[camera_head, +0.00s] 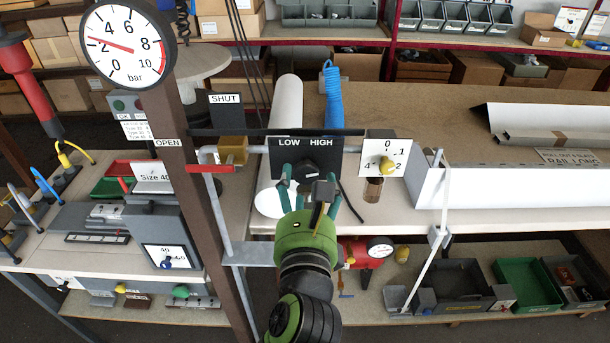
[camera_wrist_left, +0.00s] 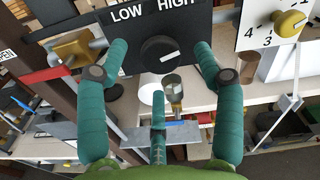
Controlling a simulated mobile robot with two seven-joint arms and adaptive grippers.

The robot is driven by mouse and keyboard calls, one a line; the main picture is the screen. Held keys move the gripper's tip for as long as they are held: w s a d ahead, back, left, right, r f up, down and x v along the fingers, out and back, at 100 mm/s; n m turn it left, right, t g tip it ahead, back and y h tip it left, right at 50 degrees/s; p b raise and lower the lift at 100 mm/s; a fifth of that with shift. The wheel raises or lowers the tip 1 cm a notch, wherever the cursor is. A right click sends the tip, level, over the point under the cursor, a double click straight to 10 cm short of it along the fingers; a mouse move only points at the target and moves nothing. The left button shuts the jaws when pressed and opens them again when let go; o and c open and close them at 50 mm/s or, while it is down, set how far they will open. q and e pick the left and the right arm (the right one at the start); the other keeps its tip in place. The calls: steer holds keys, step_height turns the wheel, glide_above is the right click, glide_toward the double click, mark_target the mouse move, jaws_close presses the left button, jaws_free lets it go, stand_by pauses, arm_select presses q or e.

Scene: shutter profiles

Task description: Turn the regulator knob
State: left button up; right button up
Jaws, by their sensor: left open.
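The black regulator knob (camera_head: 311,169) sits on a dark plate (camera_head: 280,155) marked LOW and HIGH, below the pressure dial's height. It also shows in the left wrist view (camera_wrist_left: 160,53), with a light pointer mark near its lower edge. My left gripper (camera_head: 308,183) is green with teal fingers, open and empty. Its fingers reach up toward the plate, with the knob between the two outer fingers in the left wrist view; a third finger stands below. I cannot tell whether any finger touches the plate. My right gripper is not in view.
A numbered white plate with a yellow knob (camera_head: 388,165) is just right of the regulator. A red lever (camera_head: 211,169) and brass valve (camera_head: 233,150) are at left. A round gauge in bar (camera_head: 127,45) reads near 2 to 3. A brown post (camera_head: 190,150) stands left of my arm.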

mark_target(306, 170)
arm_select(q)
steer(key=shift+w, duration=1.2)
steer(key=shift+c, duration=0.4)
steer(key=c, duration=1)
steer(key=shift+a+r, duration=0.1)
steer(key=shift+c, duration=0.3)
